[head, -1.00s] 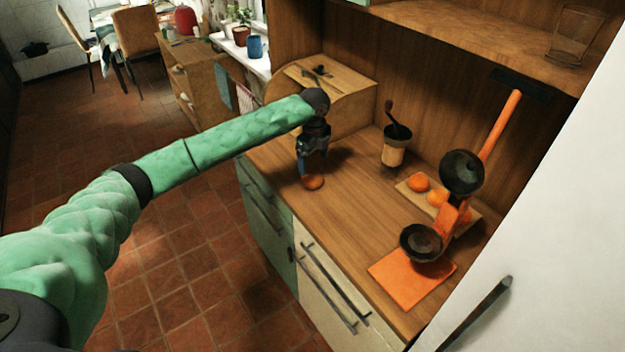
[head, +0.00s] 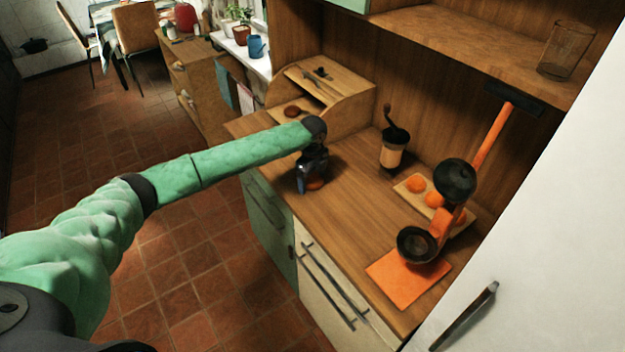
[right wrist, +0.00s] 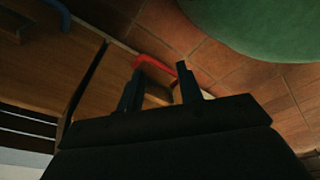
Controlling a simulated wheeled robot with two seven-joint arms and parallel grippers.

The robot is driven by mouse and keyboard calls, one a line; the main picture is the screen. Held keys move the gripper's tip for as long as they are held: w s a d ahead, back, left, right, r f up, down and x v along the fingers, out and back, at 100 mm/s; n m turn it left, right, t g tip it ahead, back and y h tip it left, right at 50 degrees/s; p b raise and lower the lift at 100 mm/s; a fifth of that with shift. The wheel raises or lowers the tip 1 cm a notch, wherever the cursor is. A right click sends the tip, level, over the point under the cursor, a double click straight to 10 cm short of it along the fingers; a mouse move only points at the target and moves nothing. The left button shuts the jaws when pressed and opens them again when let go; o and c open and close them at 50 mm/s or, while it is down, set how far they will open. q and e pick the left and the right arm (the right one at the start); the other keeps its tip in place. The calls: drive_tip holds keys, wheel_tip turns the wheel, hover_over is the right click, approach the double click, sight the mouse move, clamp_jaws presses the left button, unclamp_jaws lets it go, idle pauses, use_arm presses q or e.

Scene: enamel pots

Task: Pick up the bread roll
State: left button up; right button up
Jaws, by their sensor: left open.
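A similar brown round piece (head: 292,111) lies in the opening of the wooden bread box (head: 345,98) behind my left arm. My right gripper (right wrist: 160,80) shows in the right wrist view with its two fingers apart and nothing clearly between them.
A coffee grinder (head: 393,155) stands right of the roll. Farther right are a board with oranges (head: 415,184) and an orange press (head: 440,230) on an orange mat (head: 405,282). A glass (head: 565,50) stands on the shelf. The counter's middle is clear.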

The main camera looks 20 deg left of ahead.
use_arm(q)
drive_tip(key=c, duration=1)
drive_tip(key=shift+c, duration=0.2)
drive_tip(key=shift+r, duration=0.1)
